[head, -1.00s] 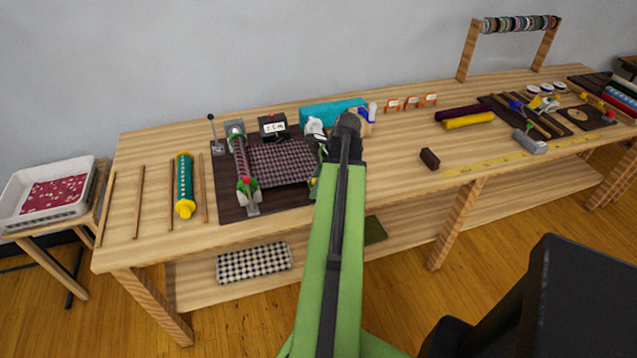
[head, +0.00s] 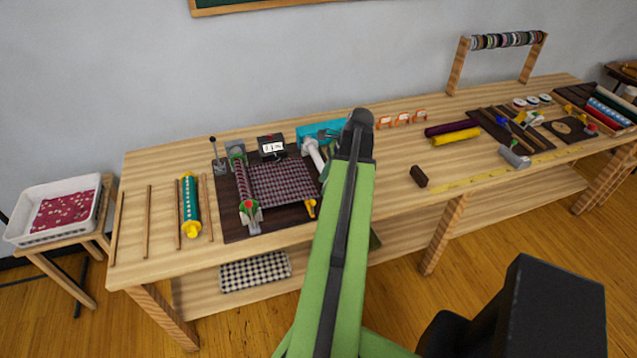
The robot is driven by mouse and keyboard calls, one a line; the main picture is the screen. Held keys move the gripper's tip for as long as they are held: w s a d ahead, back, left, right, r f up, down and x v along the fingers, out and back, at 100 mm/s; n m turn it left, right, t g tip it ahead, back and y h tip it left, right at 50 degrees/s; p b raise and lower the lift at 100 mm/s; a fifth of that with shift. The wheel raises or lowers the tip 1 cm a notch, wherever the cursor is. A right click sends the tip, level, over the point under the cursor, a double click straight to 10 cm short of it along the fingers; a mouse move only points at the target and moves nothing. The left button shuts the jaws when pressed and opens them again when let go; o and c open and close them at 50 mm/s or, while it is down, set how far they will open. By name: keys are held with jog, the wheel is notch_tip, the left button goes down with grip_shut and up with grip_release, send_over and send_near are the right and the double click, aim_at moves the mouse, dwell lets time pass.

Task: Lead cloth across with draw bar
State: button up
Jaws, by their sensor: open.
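A dark red checked cloth (head: 282,183) lies flat on a dark base board (head: 239,228). Its left side meets a roller (head: 243,190) wound with similar cloth, with green and red at the near end. Beyond the cloth's right side, a white rod-like part (head: 313,153) shows at the back and a yellow part (head: 310,208) at the front; I cannot tell whether either belongs to the draw bar. My green arm covers the area right of the cloth. My gripper is hidden behind it, so its contact with anything does not show.
A small display box (head: 271,147) and a lever (head: 217,158) stand behind the cloth.

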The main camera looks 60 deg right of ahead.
jog(key=p+v, duration=0.3)
jog(key=v, duration=0.2)
